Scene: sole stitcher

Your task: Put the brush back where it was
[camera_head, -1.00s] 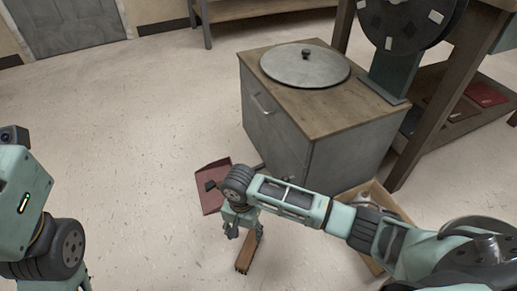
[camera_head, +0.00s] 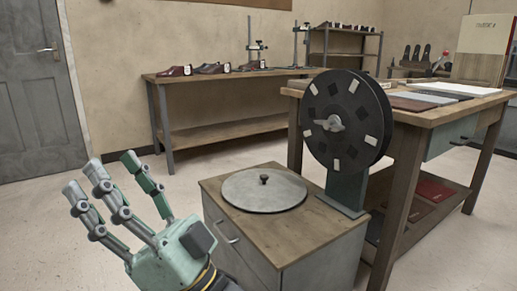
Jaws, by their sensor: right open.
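My right gripper (camera_head: 102,176) is raised at the lower left, in front of the grey cabinet (camera_head: 252,250). Its several fingers point up and are spread open, with nothing between them. The brush is not in view now, and the floor spot where it was is out of the picture. My left gripper is not in view.
The cabinet carries a round grey lid (camera_head: 264,190) with a black knob. A large black wheel (camera_head: 346,122) stands on its right corner. A wooden workbench (camera_head: 440,112) is at the right. A long table (camera_head: 215,76) with shoes stands at the back wall.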

